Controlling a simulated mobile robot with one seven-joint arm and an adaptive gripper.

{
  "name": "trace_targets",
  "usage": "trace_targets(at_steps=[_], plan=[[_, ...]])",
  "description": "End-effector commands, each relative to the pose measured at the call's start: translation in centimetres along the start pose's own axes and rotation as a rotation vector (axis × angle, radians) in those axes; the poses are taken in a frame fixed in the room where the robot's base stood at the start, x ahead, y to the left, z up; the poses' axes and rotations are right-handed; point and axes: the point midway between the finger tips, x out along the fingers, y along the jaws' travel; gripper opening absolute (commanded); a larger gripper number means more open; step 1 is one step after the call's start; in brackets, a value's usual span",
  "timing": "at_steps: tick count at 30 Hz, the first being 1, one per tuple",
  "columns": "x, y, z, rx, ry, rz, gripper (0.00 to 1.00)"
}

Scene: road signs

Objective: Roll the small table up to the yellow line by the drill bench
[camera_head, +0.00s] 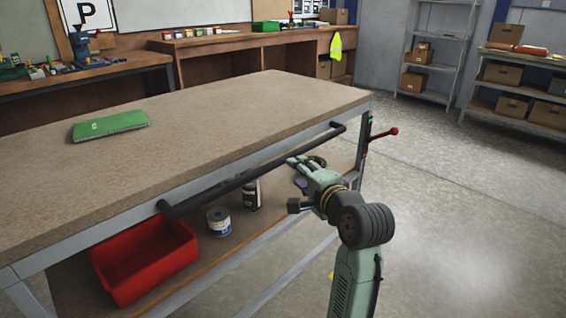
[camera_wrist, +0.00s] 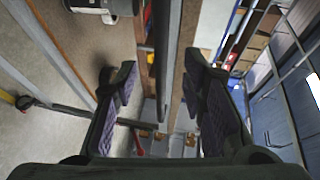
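The small table (camera_head: 190,130) has a brown top and a grey metal frame, and fills the left foreground. A dark handle bar (camera_head: 255,173) runs along its near side. My gripper (camera_head: 303,172) is at this bar, near its right end. In the wrist view the bar (camera_wrist: 162,60) runs between my two spread fingers (camera_wrist: 160,92), with gaps showing on both sides. A red-knobbed lever (camera_head: 392,131) sticks out at the table's right end. The drill bench (camera_head: 120,70), with a blue drill press (camera_head: 80,45), stands behind at left. A small yellow patch (camera_head: 331,276) shows on the floor.
A green book (camera_head: 110,124) lies on the tabletop. Shelves with boxes (camera_head: 520,90) stand at the back right. The floor (camera_head: 460,200) at right is clear.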

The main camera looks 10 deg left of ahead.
Motion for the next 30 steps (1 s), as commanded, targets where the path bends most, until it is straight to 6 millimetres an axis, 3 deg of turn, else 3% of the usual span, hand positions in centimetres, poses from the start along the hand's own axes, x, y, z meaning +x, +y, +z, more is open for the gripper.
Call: trace_targets(at_steps=[16,21,30], plan=[[9.1,-0.2,0.2,-0.004,-0.002,0.0,0.38],[10.2,-0.2,0.1,-0.005,-0.001,-0.002,0.38],[10.4,-0.2,0.2,-0.006,-0.001,-0.003,0.37]])
